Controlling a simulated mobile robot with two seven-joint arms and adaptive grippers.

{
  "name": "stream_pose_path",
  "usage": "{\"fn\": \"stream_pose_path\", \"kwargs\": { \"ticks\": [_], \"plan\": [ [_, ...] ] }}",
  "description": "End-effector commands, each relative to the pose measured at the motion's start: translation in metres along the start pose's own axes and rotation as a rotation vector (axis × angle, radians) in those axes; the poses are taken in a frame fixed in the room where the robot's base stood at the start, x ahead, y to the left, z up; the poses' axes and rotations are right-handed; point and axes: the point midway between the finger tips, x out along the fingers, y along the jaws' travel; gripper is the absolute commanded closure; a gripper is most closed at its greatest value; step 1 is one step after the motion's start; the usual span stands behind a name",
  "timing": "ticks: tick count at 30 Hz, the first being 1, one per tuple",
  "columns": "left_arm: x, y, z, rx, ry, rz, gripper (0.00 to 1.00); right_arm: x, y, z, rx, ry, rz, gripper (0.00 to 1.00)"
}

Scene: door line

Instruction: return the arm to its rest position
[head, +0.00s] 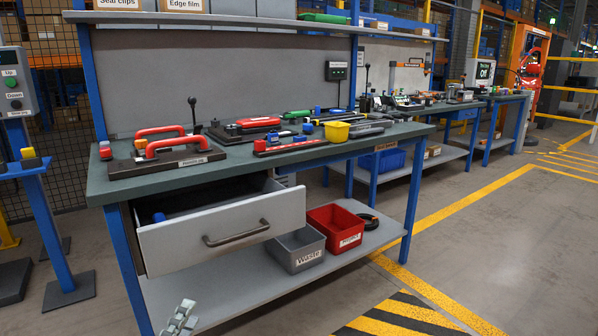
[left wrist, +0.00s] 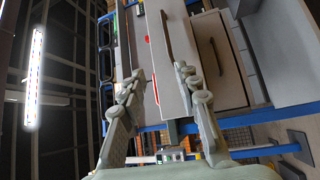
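My left gripper (head: 180,318) shows only as a small grey finger part at the bottom edge of the head view, in front of the bench and below the drawer. In the left wrist view my left gripper (left wrist: 160,73) has its two fingers spread apart with nothing between them. The grey drawer (head: 185,246) under the bench top stands pulled out, with a bar handle (head: 236,233) on its front. The gripper is apart from that handle in the head view. A small blue item (head: 159,217) lies inside the drawer. My right gripper is in neither view.
A blue-legged button stand (head: 50,215) is at the left. Open floor lies to the right.

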Motion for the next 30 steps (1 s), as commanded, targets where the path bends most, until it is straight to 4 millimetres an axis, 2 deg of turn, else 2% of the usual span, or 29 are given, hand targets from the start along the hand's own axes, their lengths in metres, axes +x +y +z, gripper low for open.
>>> {"fn": "stream_pose_path", "kwargs": {
  "ticks": [3, 14, 18, 23, 26, 30],
  "plan": [
    [0.0, 0.0, -0.002, 0.013, -0.007, -0.001, 0.68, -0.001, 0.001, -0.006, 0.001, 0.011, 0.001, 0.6],
    [-0.005, -0.003, -0.025, 0.261, -0.162, -0.034, 0.68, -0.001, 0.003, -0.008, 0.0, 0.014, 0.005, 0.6],
    [-0.015, -0.049, -0.024, 0.453, -0.214, -0.18, 0.68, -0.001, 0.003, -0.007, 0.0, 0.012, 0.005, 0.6],
    [-0.036, -0.104, -0.032, 0.707, -0.302, -0.363, 0.68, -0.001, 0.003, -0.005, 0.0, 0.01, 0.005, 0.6],
    [-0.056, -0.141, -0.043, 0.883, -0.38, -0.496, 0.68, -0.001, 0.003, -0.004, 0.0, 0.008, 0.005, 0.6],
    [-0.1, -0.195, -0.068, 1.151, -0.533, -0.714, 0.68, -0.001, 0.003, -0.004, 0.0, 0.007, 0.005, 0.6]
  ]
}}
